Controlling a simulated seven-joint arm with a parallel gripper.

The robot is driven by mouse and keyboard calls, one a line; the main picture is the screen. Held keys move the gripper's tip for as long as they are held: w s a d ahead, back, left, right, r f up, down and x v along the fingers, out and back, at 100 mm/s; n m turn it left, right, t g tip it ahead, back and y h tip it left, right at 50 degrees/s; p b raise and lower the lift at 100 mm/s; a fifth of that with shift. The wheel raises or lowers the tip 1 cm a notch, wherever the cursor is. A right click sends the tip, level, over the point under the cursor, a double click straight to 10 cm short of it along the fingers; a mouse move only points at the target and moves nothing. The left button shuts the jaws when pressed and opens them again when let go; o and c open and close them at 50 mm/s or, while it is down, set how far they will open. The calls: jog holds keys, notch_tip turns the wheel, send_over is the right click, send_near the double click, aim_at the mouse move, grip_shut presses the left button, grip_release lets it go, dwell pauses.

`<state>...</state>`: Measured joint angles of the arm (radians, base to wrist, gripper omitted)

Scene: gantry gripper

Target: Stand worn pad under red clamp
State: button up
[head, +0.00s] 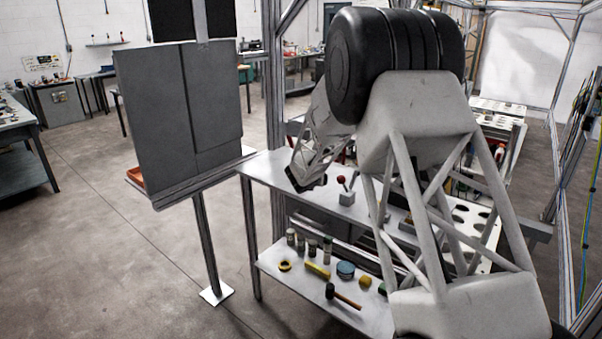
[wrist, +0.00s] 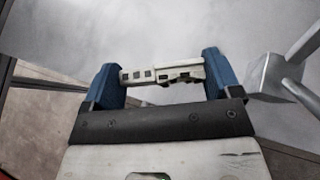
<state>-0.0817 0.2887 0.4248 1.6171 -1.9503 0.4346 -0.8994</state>
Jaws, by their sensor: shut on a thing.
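My gripper (wrist: 163,74) has two blue fingers shut on a pale, slotted piece, which I take to be the worn pad (wrist: 140,76). It lies crosswise between the fingers, above a smooth grey surface; whether it touches that surface I cannot tell. In the head view my gripper (head: 308,182) is over the left part of the upper bench top, and the pad cannot be made out. A grey block with rods and a red ball, likely the red clamp (head: 346,198), stands just right of my gripper. Its block (wrist: 272,78) shows right of the fingers in the wrist view; the red ball does not.
The upper bench top (head: 262,168) is clear at its left. The lower shelf (head: 290,282) holds several cans, yellow tape, a blue round item and a hammer (head: 342,296). A tall grey panel on a post (head: 180,120) stands left of the bench. My arm hides much of the right side.

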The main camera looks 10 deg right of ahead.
jog(key=shift+w+a+f, duration=0.1)
jog(key=shift+w+f, duration=0.15)
jog(key=shift+w, duration=2.45)
jog(key=shift+w+d+f, duration=0.1)
jog(key=shift+w+f, duration=0.1)
jog(key=shift+w, duration=2.45)
jog(key=shift+w+a+f, duration=0.1)
jog(key=shift+w+f, duration=0.15)
jog(key=shift+w, duration=2.45)
jog(key=shift+f, duration=1.75)
jog(key=shift+f, duration=0.15)
jog(key=o, duration=0.8)
jog(key=shift+c, duration=0.2)
jog(key=shift+r, duration=0.2)
jog(key=shift+v, duration=5.95)
